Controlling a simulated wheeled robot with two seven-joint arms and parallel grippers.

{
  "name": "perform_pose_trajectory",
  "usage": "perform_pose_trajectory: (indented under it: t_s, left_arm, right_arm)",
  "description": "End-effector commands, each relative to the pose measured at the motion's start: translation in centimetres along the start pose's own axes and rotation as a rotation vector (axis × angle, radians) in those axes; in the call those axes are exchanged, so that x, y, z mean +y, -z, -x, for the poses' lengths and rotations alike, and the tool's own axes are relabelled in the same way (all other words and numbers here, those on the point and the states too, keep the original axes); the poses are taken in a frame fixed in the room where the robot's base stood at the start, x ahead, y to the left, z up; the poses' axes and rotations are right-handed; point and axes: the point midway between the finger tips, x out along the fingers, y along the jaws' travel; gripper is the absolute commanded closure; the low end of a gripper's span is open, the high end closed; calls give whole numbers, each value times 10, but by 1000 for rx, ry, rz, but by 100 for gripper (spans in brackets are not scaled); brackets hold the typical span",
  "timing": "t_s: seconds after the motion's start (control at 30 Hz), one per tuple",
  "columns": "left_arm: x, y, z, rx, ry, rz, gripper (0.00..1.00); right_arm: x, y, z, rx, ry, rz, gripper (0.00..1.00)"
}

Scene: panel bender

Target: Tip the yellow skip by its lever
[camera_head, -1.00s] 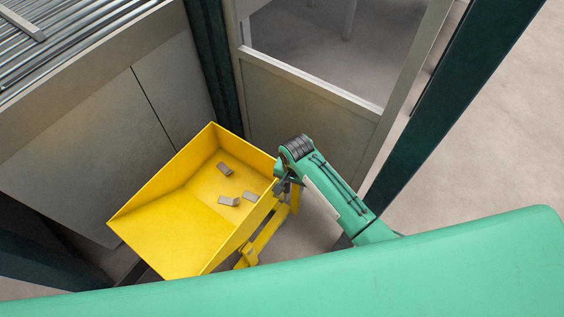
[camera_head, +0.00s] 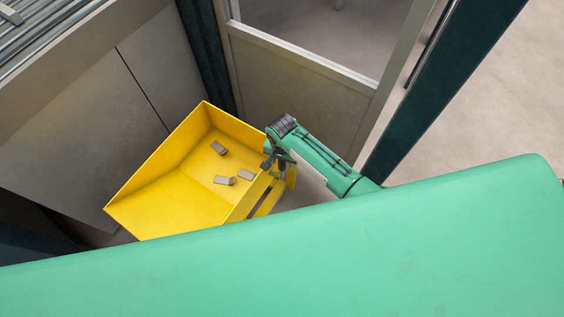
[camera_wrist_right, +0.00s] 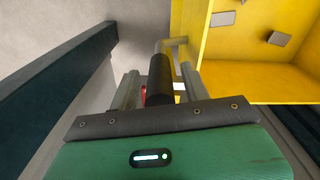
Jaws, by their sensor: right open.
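The yellow skip (camera_head: 165,198) is an open tray left of centre in the head view, with a few small grey pieces (camera_head: 224,180) lying on its floor. Its near edge is hidden behind green bodywork of mine. My right gripper (camera_head: 269,161) is at the skip's right side. In the right wrist view, the lever's black grip (camera_wrist_right: 159,78) stands between the two fingers of my right gripper (camera_wrist_right: 160,90), and its grey bent bar (camera_wrist_right: 174,42) runs toward the skip. The fingers are open around the grip; I cannot tell whether they touch it. My left gripper is not in view.
A grey machine panel (camera_head: 85,130) stands behind and left of the skip. A framed grey panel (camera_head: 290,90) and dark green posts (camera_head: 440,95) stand behind my right arm. Open floor (camera_head: 480,100) lies at the far right.

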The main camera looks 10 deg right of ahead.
Motion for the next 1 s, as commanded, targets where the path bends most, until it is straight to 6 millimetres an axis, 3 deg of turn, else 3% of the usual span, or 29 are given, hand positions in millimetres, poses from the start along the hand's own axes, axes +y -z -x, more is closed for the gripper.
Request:
perform_pose_trajectory:
  t_s: [0.2, 0.47, 0.5, 0.73, 1.0]
  left_arm:
    - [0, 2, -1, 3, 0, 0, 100]
    - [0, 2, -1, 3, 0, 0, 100]
    - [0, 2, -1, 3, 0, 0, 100]
    - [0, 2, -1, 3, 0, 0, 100]
    - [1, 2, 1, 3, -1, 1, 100]
  right_arm:
    - [0, 0, -15, 0, 1, 0, 53]
    - [0, 0, -16, 0, 1, 0, 53]
    - [0, 0, -16, 0, 1, 0, 55]
    - [0, 0, -16, 0, 1, 0, 100]
    - [0, 1, -14, 7, -1, 0, 100]
